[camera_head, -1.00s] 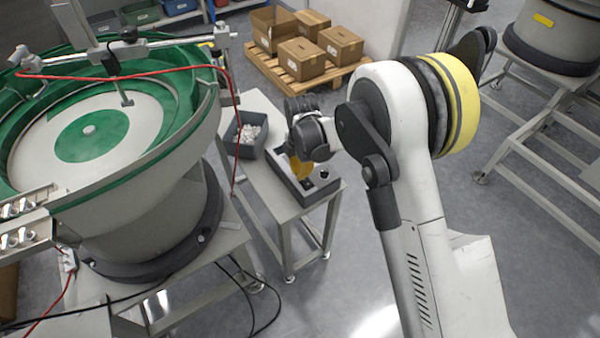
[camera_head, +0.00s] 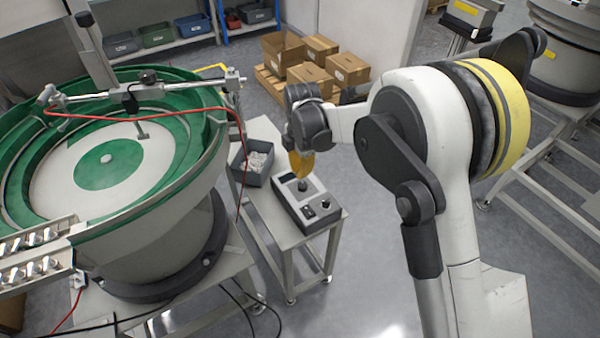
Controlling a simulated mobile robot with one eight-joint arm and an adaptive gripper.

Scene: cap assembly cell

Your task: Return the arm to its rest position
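My arm (camera_head: 440,130) rises at the right and reaches left across the middle of the view. My gripper (camera_head: 302,176), with yellow-orange fingers, hangs from the dark wrist and points down. In the picture its tips are at the far end of a grey control box (camera_head: 316,204) with a dark knob and buttons. I cannot tell the exact height between them. The fingers are seen small and overlapping, so whether they are apart or hold something does not show.
The box stands on a small metal table (camera_head: 262,206), beside a dark bin (camera_head: 253,163) of white parts. A large green-and-white bowl feeder (camera_head: 150,235) fills the left. Cardboard boxes (camera_head: 318,50) sit on a pallet behind. Floor between table and arm is clear.

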